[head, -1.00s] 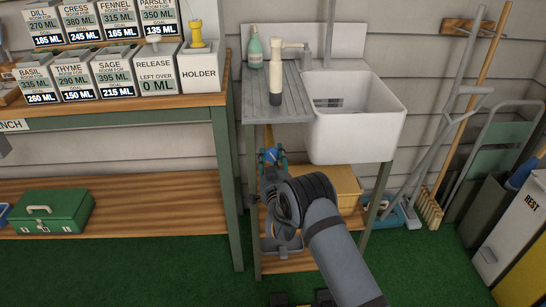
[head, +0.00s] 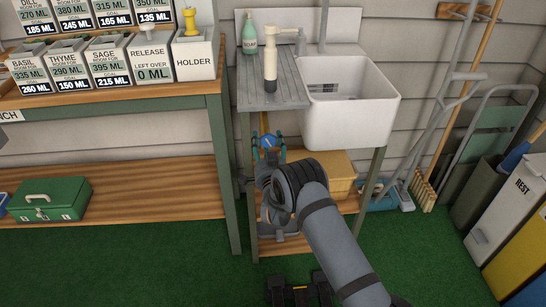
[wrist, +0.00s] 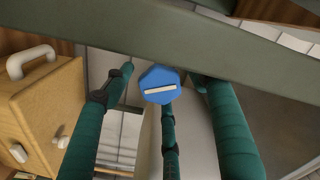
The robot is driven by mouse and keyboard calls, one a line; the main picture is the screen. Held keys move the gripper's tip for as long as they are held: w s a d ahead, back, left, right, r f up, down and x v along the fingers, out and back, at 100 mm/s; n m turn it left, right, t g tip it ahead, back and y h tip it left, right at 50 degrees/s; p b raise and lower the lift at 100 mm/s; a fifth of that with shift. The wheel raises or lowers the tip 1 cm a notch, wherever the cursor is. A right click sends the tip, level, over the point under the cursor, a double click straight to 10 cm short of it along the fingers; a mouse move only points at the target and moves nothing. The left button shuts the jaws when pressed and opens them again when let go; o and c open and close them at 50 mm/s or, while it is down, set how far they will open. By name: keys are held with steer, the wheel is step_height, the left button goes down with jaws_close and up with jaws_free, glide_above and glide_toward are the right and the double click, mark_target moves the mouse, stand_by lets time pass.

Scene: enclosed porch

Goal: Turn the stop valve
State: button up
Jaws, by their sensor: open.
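The stop valve shows as a round blue handle (head: 268,141) below the drainboard, on the left side of the sink stand. In the wrist view its blue face (wrist: 159,85) carries a white bar that lies nearly level, its right end slightly raised. My gripper (head: 269,149) is open, with its teal fingers spread around the handle. In the wrist view, one finger of my gripper (wrist: 162,90) is left of the handle, one right and one below. I see no clear contact. The valve body behind the handle is hidden.
A grey-green rail (wrist: 200,40) crosses just above the handle in the wrist view. A wooden box (head: 325,172) sits on the lower shelf to the right. The white sink (head: 350,125) is above. A bench leg (head: 224,180) stands close on the left.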

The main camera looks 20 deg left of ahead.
steer(key=shift+a+r+m+p, duration=0.1)
steer(key=shift+r+m+p, duration=0.3)
steer(key=shift+m, duration=0.4)
steer(key=shift+s+f+m, duration=0.25)
steer(key=shift+s+m, duration=0.1)
steer(key=shift+m, duration=0.15)
steer(key=v, duration=0.9)
steer(key=w+d+f+m+t+h+b, duration=0.1)
steer(key=w+m+h+b, duration=0.15)
steer(key=m+b, duration=0.7)
steer(key=w+d+f+m+h+b, duration=0.15)
steer(key=w+m+b, duration=0.35)
steer(key=b, duration=0.8)
steer(key=s+r+m+g+y+b, duration=0.1)
steer(key=s+m+b, duration=0.6)
steer(key=b, duration=1.3)
steer(key=a+r+m+y, duration=0.1)
steer(key=m+y, duration=0.1)
steer(key=shift+s+y, duration=0.35)
steer(key=shift+y, duration=0.05)
